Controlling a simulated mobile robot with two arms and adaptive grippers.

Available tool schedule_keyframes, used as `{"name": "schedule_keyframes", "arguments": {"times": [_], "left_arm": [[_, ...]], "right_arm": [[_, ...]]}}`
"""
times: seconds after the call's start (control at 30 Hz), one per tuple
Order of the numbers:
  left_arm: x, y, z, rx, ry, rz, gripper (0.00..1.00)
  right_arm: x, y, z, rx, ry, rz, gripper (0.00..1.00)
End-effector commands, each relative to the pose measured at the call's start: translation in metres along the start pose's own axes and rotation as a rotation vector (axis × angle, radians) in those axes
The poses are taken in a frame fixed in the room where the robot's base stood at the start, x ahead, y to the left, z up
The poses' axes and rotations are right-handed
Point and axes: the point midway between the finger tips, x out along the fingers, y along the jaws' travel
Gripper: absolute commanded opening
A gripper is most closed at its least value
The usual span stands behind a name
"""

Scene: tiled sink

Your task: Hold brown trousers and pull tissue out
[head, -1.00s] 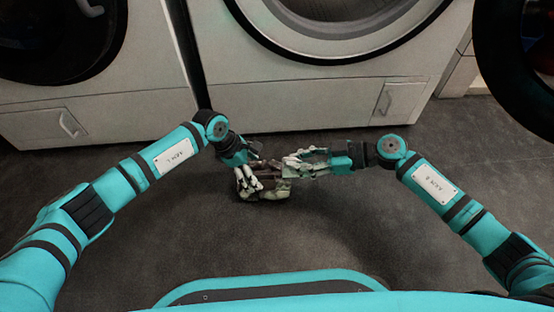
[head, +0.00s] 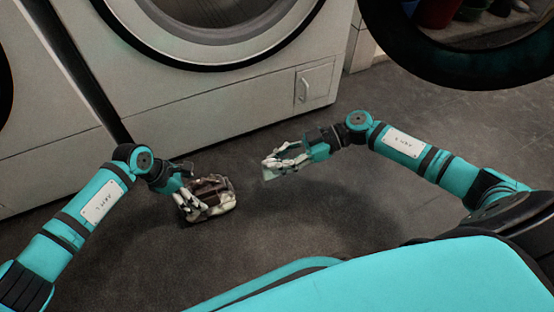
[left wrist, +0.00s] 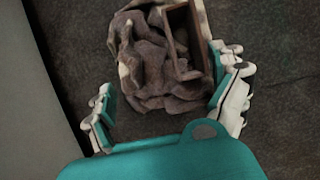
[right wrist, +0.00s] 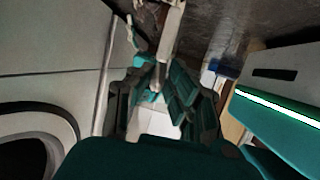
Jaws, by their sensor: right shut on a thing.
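The brown trousers (head: 213,194) are a crumpled bundle with pale patches, low in front of the washing machine in the head view. They fill the upper middle of the left wrist view (left wrist: 150,70). My left gripper (head: 187,197) is at the bundle, its fingers spread on either side with a gap at the left finger. My right gripper (head: 277,160) is apart from the bundle, to its right, shut on a pale piece that looks like the tissue (head: 270,174). A white patch also shows between its fingers in the right wrist view (right wrist: 165,125). The fingers hide much of it.
A white washing machine (head: 215,85) stands behind the grippers. A dark round door (head: 450,60) hangs at the upper right, with pots (head: 436,12) behind it. The dark floor (head: 330,215) between and in front of the arms is clear.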

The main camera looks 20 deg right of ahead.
Motion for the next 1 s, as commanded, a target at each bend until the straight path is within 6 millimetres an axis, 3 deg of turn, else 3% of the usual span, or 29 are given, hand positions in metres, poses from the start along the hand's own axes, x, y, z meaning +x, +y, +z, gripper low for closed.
{"name": "schedule_keyframes", "arguments": {"times": [0.37, 0.8, 1.0], "left_arm": [[-0.006, 0.001, 0.001, 0.002, -0.002, 0.002, 1.00], [-0.089, 0.001, 0.000, 0.000, -0.001, 0.003, 1.00], [-0.114, 0.000, 0.000, 0.001, -0.001, 0.001, 1.00]], "right_arm": [[0.000, 0.000, 0.000, 0.000, 0.000, 0.000, 0.00], [0.000, 0.000, 0.000, 0.000, 0.000, 0.000, 0.00], [0.000, 0.000, 0.000, 0.000, 0.000, 0.000, 0.00]]}}
